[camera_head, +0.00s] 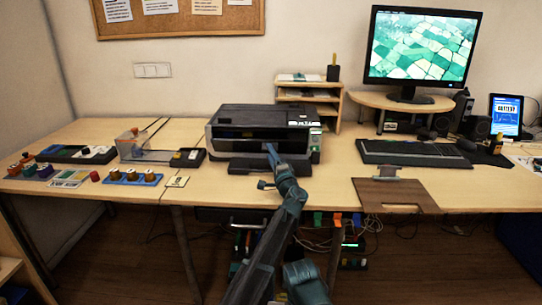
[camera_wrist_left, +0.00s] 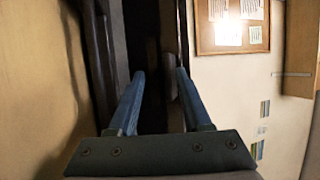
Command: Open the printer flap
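The black printer (camera_head: 262,117) stands on the desk near the middle of the head view, its dark front facing me. A low dark tray-like part (camera_head: 240,166) juts out at the front's foot. My left gripper (camera_head: 271,150) reaches up from below to the printer's front, right of its middle. In the left wrist view, turned sideways, its two blue fingers (camera_wrist_left: 160,74) are apart, with the printer's dark front (camera_wrist_left: 150,30) between and beyond them. I cannot tell whether a finger touches the flap, and the flap's outline is not clear. My right gripper is not in view.
A keyboard (camera_head: 412,153) and monitor (camera_head: 422,50) are farther right. A clear box (camera_head: 132,143) and spools on a blue holder (camera_head: 134,177) are left. The desk's front edge lies beneath my left arm.

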